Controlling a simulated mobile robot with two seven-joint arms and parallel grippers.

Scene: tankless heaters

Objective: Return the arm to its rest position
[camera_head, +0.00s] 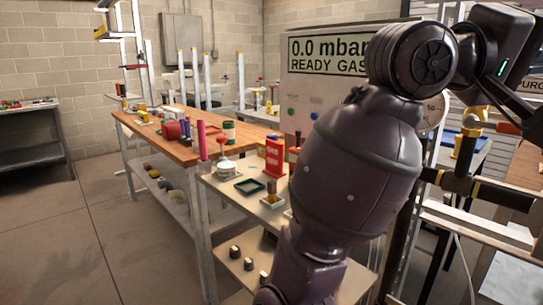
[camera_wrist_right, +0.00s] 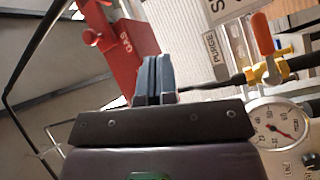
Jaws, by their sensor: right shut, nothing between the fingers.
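My right arm (camera_head: 360,160) fills the right half of the head view, raised and bent. Its hand, a dark block with a green light (camera_head: 503,66), is at the top right; its fingers do not show there. In the right wrist view my right gripper (camera_wrist_right: 154,62) has its two blue-grey fingers together, with nothing between them. Behind them are a red part with lettering (camera_wrist_right: 125,50) and a yellow valve with an orange handle (camera_wrist_right: 263,50); I cannot tell whether anything touches. My left gripper is in neither view.
A grey panel reading "0.0 mbar READY GAS" (camera_head: 310,62) stands behind my arm. A wooden bench (camera_head: 165,140) and a pale cart with a red block (camera_head: 274,157) stand left of it. A gauge (camera_wrist_right: 279,126) and pipes (camera_head: 465,160) are close by on the right. The floor at left (camera_head: 60,230) is clear.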

